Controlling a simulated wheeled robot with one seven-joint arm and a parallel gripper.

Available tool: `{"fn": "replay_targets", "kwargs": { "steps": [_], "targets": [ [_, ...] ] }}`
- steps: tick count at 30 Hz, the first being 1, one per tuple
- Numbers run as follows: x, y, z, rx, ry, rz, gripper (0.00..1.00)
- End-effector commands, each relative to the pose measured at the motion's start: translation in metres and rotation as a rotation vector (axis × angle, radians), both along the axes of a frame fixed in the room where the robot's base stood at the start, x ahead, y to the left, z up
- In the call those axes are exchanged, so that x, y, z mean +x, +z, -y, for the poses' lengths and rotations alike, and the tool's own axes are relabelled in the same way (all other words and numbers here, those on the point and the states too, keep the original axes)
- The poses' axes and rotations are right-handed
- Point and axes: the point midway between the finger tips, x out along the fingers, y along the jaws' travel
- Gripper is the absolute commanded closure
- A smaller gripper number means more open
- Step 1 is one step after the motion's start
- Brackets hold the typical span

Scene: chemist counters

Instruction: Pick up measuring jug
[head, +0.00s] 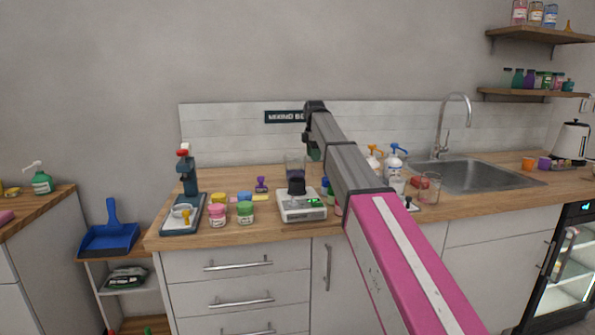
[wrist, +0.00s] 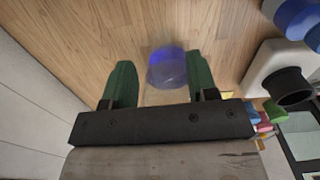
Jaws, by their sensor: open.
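The measuring jug (head: 293,165) looks like a clear, bluish-violet vessel, standing behind the white scale in the head view. In the wrist view the jug (wrist: 167,68) is see-through with a blue tint and lies between my two green fingers, nearer the right one. My gripper (wrist: 160,72) is open, with a finger on each side of the jug. I cannot tell whether either finger touches it. In the head view my gripper (head: 315,153) is mostly hidden by my own arm, just right of the jug.
The white scale (head: 302,206) with a black cup (head: 297,186) stands close in front. Pink (head: 217,216) and green (head: 246,213) jars are to its left. Pump bottles (head: 395,163) and a clear beaker (head: 429,187) stand right of my arm. The tiled wall (head: 230,135) is behind.

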Motion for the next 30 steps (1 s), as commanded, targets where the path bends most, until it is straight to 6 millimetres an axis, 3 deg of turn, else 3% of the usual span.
{"fn": "replay_targets", "kwargs": {
  "steps": [6,14,18,19,30],
  "targets": [
    [-0.003,-0.03,-0.001,0.0,0.0,-0.001,0.47],
    [-0.002,-0.033,-0.001,0.0,0.0,0.001,0.47],
    [-0.002,-0.033,-0.001,0.0,0.0,0.0,0.92],
    [-0.002,-0.033,-0.001,0.0,0.0,0.0,1.0],
    [-0.002,-0.032,-0.001,0.0,0.0,0.001,1.0]
  ]
}}
